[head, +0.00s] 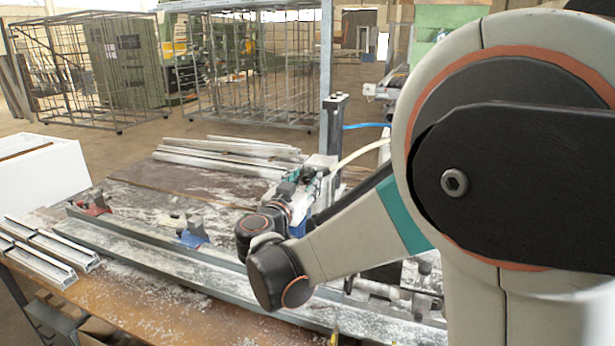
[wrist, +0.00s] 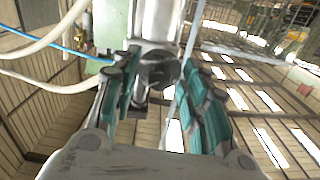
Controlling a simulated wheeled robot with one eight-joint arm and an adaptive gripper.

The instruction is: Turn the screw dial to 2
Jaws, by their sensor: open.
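A dark grey round knob, which looks like the screw dial (wrist: 158,72), sits at the end of a pale metal body in the upper middle of the wrist view. No numbers on it can be read. My gripper (wrist: 160,88) is open, with one teal finger on each side of the knob. I cannot tell whether either finger touches it. In the head view my gripper (head: 303,177) is at the clamp unit (head: 322,161) by the dark upright post, and the dial cannot be made out there.
A long metal rail (head: 150,247) runs along the dusty bench (head: 170,300), with a red clamp (head: 94,205) and a blue clamp (head: 192,234) beside it. Pale profiles (head: 225,152) lie at the back. A white hose (wrist: 50,45) and a blue hose (wrist: 52,42) pass left of my fingers.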

